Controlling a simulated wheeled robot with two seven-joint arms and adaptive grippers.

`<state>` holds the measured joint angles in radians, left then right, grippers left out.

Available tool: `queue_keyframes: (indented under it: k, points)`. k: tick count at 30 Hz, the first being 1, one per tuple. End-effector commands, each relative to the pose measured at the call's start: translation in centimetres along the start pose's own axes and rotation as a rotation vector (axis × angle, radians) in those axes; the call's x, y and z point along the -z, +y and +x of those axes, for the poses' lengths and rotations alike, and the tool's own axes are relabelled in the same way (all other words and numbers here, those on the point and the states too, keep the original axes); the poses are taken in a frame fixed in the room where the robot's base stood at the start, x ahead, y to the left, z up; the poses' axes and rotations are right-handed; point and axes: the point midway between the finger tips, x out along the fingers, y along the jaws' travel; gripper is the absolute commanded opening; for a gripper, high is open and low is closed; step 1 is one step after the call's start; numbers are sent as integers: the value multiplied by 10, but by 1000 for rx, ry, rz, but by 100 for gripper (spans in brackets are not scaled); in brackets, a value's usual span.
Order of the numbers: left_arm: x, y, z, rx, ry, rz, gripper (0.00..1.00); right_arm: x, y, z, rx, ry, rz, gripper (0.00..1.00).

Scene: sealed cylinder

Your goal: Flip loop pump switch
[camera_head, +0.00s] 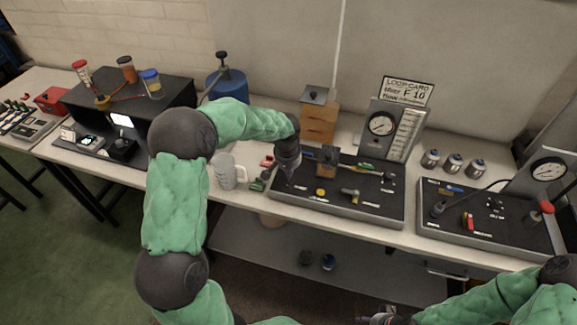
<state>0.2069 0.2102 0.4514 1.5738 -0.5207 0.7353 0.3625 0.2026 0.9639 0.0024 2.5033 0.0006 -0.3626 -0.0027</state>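The middle grey panel (335,210) has a black top with a yellow knob (320,192), a brass-coloured valve handle (350,194), a brown block-like part (327,160) and green fittings. Labels on it are too small to read, so I cannot tell which part is the loop pump switch. My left gripper (284,178) points down over the panel's left end, beside a small dark part. Its fingers are dark and small, and contact is unclear. My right gripper (384,318) shows only partly at the bottom edge, well below the table; its fingers are unclear.
A gauge board (383,126) with a loop card (407,91) stands behind the panel. Several metal cans (453,163) stand to the right, behind another panel (470,235) with a red lever.

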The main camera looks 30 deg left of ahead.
Motion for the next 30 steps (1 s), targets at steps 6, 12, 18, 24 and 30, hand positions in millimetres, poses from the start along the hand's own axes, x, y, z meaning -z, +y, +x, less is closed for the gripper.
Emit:
queue_keyframes:
  k: [6,12,18,24,30]
  points:
    - [0,0,15,0,0,1,0,0,1,3,0,0,0,48]
    - [0,0,16,0,1,0,0,0,1,2,0,0,0,48]
    - [0,0,16,0,-2,0,0,0,1,2,0,0,0,48]
    - [3,0,19,2,-65,-1,0,0,-4,-12,0,0,0,48]
    - [2,-1,23,2,-77,0,0,0,-4,-11,0,0,0,48]
